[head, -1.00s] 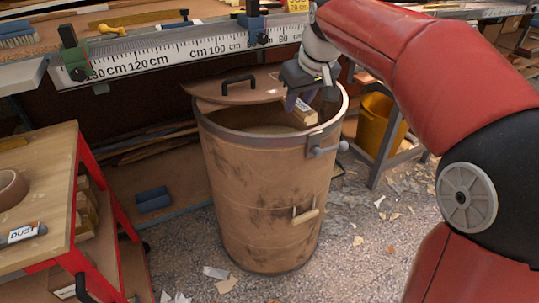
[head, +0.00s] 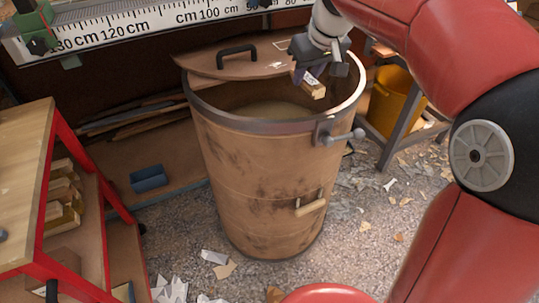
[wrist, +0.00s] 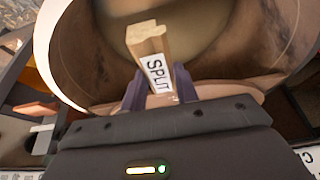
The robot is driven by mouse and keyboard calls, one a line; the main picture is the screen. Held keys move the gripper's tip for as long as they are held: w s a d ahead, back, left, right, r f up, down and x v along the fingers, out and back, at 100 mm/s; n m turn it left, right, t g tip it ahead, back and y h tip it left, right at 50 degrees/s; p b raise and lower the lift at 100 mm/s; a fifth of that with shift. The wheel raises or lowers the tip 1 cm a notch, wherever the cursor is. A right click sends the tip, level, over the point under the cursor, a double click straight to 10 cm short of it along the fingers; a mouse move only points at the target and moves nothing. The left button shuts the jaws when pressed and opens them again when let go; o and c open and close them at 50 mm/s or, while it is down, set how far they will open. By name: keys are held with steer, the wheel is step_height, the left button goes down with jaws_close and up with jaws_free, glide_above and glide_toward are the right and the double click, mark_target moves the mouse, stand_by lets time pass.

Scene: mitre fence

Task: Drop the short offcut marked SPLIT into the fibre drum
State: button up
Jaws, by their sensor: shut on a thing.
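The short offcut (wrist: 150,42) is a pale wooden block with a white label reading SPLIT, clear in the wrist view. My gripper (wrist: 152,88) is shut on its labelled end. In the head view the offcut (head: 313,88) hangs from my gripper (head: 305,77) over the right part of the drum's mouth. The fibre drum (head: 258,185) is tall and brown with a grey metal rim. Its mouth is partly open, and the inside (wrist: 195,30) shows beneath the offcut. The lid (head: 235,60) lies across the back of the mouth.
A long measuring fence (head: 150,32) runs behind the drum. A red-framed cart (head: 60,165) with wood pieces stands at left. A yellow bin (head: 392,95) stands behind the drum at right. Scraps litter the floor around the drum.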

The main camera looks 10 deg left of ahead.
steer(key=shift+f, duration=0.4)
steer(key=o, duration=1)
steer(key=shift+r, duration=0.15)
steer(key=v, duration=0.7)
steer(key=shift+p, duration=0.3)
steer(key=shift+s+d+r, duration=0.15)
steer(key=shift+s+r, duration=0.05)
steer(key=shift+r, duration=0.05)
